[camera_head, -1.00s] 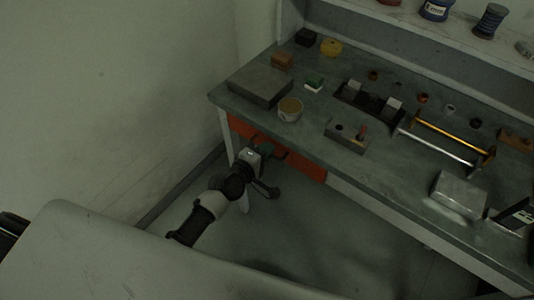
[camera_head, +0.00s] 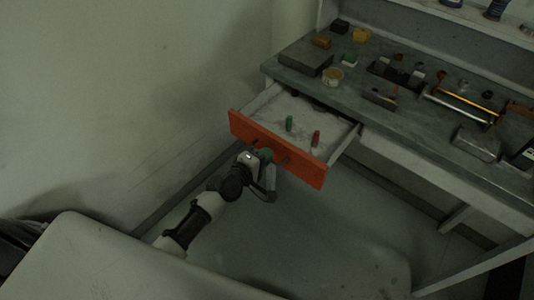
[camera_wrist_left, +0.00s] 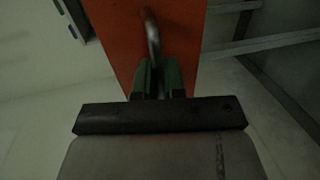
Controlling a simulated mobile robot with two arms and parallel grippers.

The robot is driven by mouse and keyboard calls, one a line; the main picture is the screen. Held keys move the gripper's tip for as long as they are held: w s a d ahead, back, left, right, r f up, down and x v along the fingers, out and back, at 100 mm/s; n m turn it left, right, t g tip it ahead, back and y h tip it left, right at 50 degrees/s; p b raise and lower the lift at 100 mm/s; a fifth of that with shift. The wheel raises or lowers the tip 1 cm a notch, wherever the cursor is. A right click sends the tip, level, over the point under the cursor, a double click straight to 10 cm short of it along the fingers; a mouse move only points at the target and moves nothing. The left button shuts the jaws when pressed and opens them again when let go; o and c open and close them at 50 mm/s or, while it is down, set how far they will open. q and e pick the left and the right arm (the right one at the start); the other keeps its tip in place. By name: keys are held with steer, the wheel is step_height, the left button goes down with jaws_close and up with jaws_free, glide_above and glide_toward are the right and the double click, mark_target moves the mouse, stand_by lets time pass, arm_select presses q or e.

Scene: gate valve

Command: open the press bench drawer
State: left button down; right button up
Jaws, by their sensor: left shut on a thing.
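The press bench drawer (camera_head: 240,124) has an orange front and stands well out from under the bench top. Inside its pale tray stand a green object (camera_head: 289,123) and a red object (camera_head: 315,138). My left gripper (camera_head: 262,156) is at the middle of the drawer front. In the left wrist view, the green fingertips (camera_wrist_left: 158,82) are shut on the metal drawer handle (camera_wrist_left: 152,38) against the orange front, which also shows there (camera_wrist_left: 118,45). The fingers cover part of the handle. My right gripper is in neither view.
The press bench (camera_head: 408,119) carries a grey block (camera_head: 306,57), a round tin (camera_head: 332,77), a metal box (camera_head: 478,143) and rods (camera_head: 460,104). A wall (camera_head: 130,80) stands to the left. Floor in front of the drawer is clear.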

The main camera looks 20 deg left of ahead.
arm_select(q)
steer(key=shift+s+a, duration=0.25)
steer(key=shift+s, duration=0.45)
steer(key=c, duration=1.2)
jaws_free()
steer(key=shift+c, duration=0.2)
steer(key=shift+s, duration=0.1)
steer(key=v, duration=1)
steer(key=shift+s, duration=0.25)
steer(key=shift+a, duration=0.1)
